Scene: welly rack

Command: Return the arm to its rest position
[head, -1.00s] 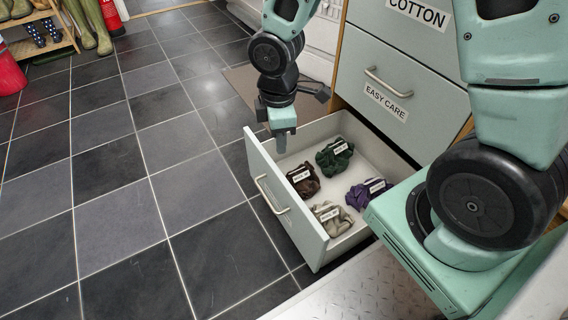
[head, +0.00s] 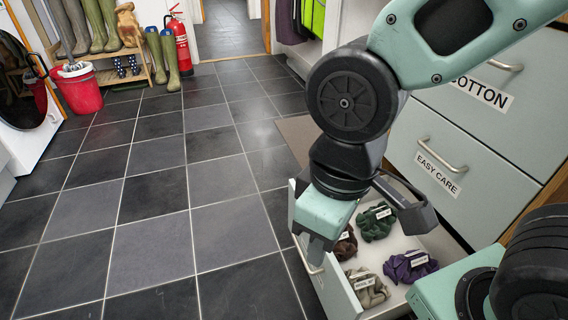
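My gripper (head: 316,250) hangs at the end of my bent arm, pointing down, near the middle of the head view. Its fingers show edge-on over the left part of the open drawer (head: 337,290), and I cannot tell whether they are apart. I see nothing held in it. Behind and below it in the drawer lie a dark brown bundle (head: 346,246), a green bundle (head: 376,222), a beige bundle (head: 367,290) and a purple bundle (head: 409,267), each with a white label. The brown one is partly hidden by my gripper.
The cabinet has closed drawers marked EASY CARE (head: 425,190) and COTTON (head: 500,110). At the back left stand a boot rack (head: 115,75) with several boots, a red bin (head: 78,92) and a fire extinguisher (head: 177,45). The tiled floor on the left is clear.

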